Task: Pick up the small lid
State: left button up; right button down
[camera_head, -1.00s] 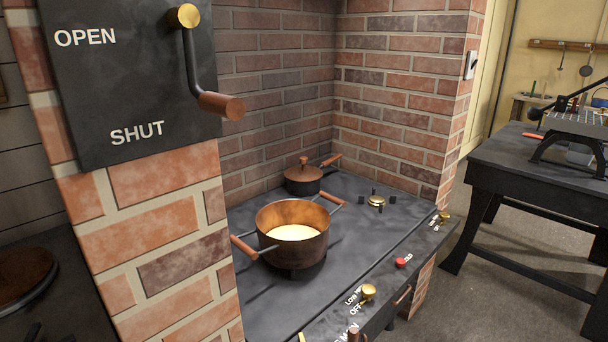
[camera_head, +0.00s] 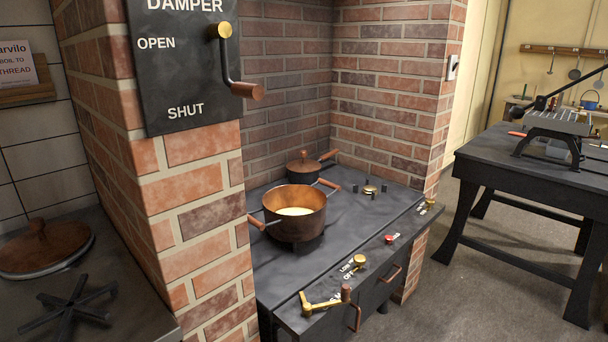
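A small pot (camera_head: 312,172) with a handle stands at the back of the stovetop, and a copper-coloured lid (camera_head: 303,157) with a knob sits on it. A larger copper-coloured lid (camera_head: 45,252) with a knob lies on the dark counter at the left. I cannot tell for certain which lid the task means, but the one on the back pot looks smaller. Neither of my grippers is in view.
An open copper pot (camera_head: 292,222) with pale contents stands on the stovetop (camera_head: 350,215), its handles sticking out. A brick pillar (camera_head: 200,220) with a damper crank (camera_head: 240,90) separates the stove from the left counter. A dark table (camera_head: 530,160) stands at the right.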

aim_at(303, 165)
jog(key=z, duration=1)
jog(key=i, duration=0.4)
jog(key=z, duration=0.75)
jog(key=i, duration=1)
jog(key=u, duration=0.05)
